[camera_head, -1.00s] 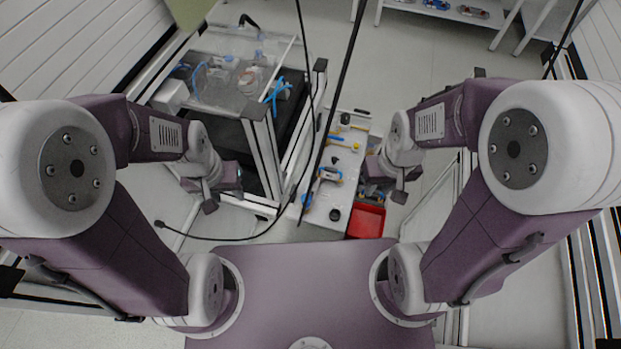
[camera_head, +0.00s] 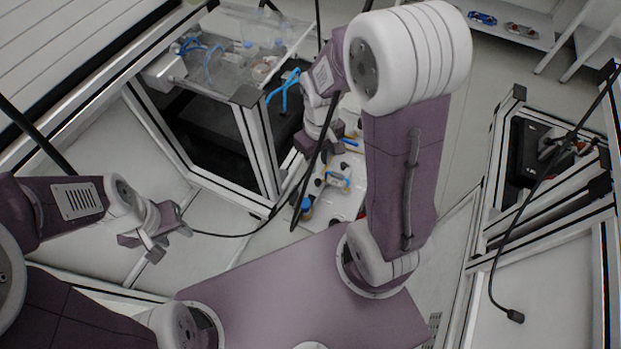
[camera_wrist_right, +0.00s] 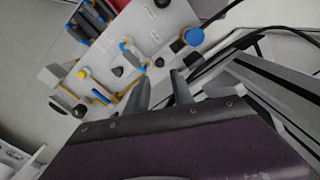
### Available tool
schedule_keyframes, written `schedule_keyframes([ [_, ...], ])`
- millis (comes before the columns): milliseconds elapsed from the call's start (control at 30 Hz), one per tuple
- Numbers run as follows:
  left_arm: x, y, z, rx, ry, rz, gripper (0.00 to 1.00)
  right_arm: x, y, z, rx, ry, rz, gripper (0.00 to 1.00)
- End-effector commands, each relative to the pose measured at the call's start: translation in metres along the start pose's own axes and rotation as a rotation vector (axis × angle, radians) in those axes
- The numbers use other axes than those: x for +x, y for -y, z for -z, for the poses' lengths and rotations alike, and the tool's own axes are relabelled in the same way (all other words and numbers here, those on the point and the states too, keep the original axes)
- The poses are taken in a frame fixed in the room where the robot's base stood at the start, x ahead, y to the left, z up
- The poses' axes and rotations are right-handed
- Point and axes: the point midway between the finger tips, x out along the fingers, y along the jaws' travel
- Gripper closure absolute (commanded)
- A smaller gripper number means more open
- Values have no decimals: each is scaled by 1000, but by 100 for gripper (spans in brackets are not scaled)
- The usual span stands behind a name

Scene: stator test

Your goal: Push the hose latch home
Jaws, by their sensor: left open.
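My left gripper (camera_head: 158,240) is open and empty at the lower left in the head view, over the pale floor area. My right gripper (camera_head: 322,142) is by the right corner of the glass-topped bench, partly hidden by its own arm and a dark cable. In the right wrist view its two fingers (camera_wrist_right: 161,93) are apart with nothing between them. Blue hoses (camera_head: 284,93) hang at the right end of the bench top, close to the right arm. I cannot make out which part is the hose latch.
A second framed station (camera_head: 545,150) stands at the right. Dark cables cross the view.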

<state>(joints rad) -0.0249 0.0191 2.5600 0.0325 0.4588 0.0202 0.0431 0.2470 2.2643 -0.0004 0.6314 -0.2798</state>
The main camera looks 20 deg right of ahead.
Motion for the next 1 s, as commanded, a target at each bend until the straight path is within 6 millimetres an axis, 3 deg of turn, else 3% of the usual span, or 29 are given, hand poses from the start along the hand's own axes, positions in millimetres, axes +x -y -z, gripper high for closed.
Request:
schedule_keyframes([
  [133,3,0,0,0,0,0,58,10,0,-1,0,2,1,71],
  [500,20,0,-2,0,0,0,58,80,0,-1,0,2,1,71],
  [867,20,0,-2,0,0,0,58,90,0,0,1,-1,0,71],
  [1000,20,0,-2,0,0,0,58,90,0,0,1,-1,0,100],
])
